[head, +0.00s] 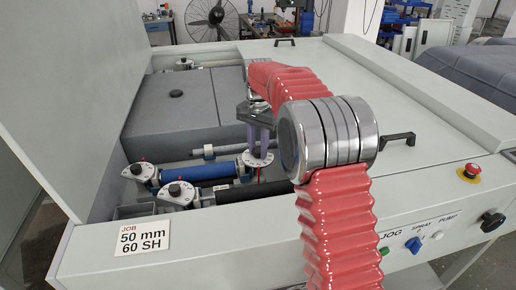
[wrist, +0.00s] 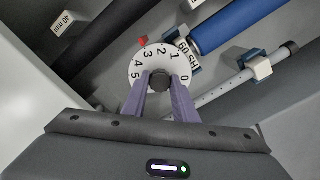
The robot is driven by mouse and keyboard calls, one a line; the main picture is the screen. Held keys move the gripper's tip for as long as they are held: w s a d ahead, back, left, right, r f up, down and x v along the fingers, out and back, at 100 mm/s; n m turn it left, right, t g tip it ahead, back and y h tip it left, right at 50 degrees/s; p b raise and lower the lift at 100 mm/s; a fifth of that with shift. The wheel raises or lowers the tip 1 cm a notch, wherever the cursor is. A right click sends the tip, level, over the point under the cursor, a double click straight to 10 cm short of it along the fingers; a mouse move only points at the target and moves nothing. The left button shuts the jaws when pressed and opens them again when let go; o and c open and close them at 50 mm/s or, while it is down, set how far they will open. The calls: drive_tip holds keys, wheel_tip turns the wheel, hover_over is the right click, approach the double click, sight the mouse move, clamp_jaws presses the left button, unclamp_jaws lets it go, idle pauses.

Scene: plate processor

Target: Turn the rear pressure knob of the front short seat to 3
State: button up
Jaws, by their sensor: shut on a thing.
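A white dial (wrist: 147,64) numbered 0 to 5 has a dark round knob (wrist: 160,80) at its centre. My gripper (wrist: 160,84) is shut on this knob, with its purple fingers on either side. A red mark (wrist: 143,41) stands just outside the dial's rim, roughly in line with the 3. In the head view the dial (head: 262,162) is at the right end of the blue roller, below my gripper (head: 260,150); its numbers are too small to read there.
A blue roller (head: 210,173) and a black roller (head: 240,193) lie in the open bay. Two more dial knobs (head: 140,169) (head: 180,192) stand at their left ends. A grey rod (wrist: 240,86) lies beside the dial. A job card (head: 142,237) reads 50 mm, 60 SH. The raised lid (head: 70,80) bounds the left.

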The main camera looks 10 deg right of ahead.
sight(258, 150)
drive_tip(key=shift+w+r, duration=0.1)
idle(0.3)
drive_tip(key=o, duration=1)
drive_tip(key=shift+o, duration=0.2)
wheel_tip(258, 150, up, 14)
drive_tip(key=shift+f, duration=0.2)
